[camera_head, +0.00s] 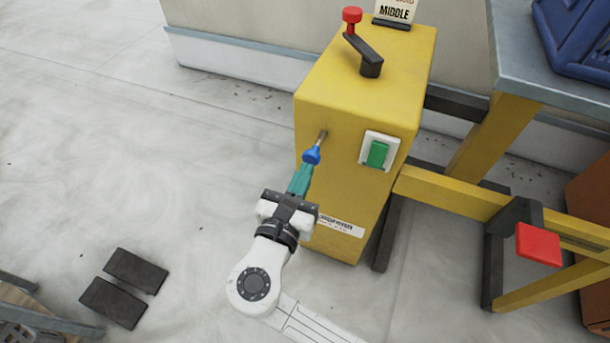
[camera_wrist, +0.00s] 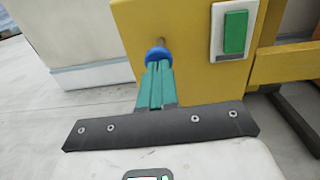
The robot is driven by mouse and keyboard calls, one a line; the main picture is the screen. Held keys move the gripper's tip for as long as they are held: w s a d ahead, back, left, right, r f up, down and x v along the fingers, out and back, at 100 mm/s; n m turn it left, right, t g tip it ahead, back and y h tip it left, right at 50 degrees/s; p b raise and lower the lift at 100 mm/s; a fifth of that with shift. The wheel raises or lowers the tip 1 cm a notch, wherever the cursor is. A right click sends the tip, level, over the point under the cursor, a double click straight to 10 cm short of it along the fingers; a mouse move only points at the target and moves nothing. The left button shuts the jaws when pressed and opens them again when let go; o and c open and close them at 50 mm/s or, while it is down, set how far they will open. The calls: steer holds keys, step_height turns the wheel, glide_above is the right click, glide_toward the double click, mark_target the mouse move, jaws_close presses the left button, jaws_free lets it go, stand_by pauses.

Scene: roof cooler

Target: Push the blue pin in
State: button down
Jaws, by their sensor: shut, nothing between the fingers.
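The blue pin (camera_head: 312,155) is a blue knob on a thin metal rod that sticks out of the front face of a yellow box (camera_head: 372,100). It also shows in the wrist view (camera_wrist: 158,55), with part of the rod visible behind the knob. My gripper (camera_head: 303,172) is shut and empty, its teal fingers pointing at the knob. In the wrist view, the fingertips (camera_wrist: 160,66) overlap the knob's lower front edge. The fingertips are right at the knob, but I cannot tell whether they touch it.
A green switch (camera_head: 377,154) in a white frame is right of the pin. A red-knobbed lever (camera_head: 369,54) and a "MIDDLE" sign (camera_head: 395,12) are on top of the box. A yellow-legged table (camera_head: 500,130) and a red pad (camera_head: 538,245) are at right. The floor at left is mostly clear.

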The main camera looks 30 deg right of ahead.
mark_target(312, 161)
steer(key=shift+w+d, duration=0.3)
steer(key=shift+d, duration=0.1)
steer(key=p+x, duration=0.2)
steer(key=x, duration=0.1)
steer(key=shift+d+r, duration=0.2)
steer(key=shift+d, duration=0.1)
steer(key=shift+w+d+f, duration=0.1)
steer(key=shift+w+d, duration=0.15)
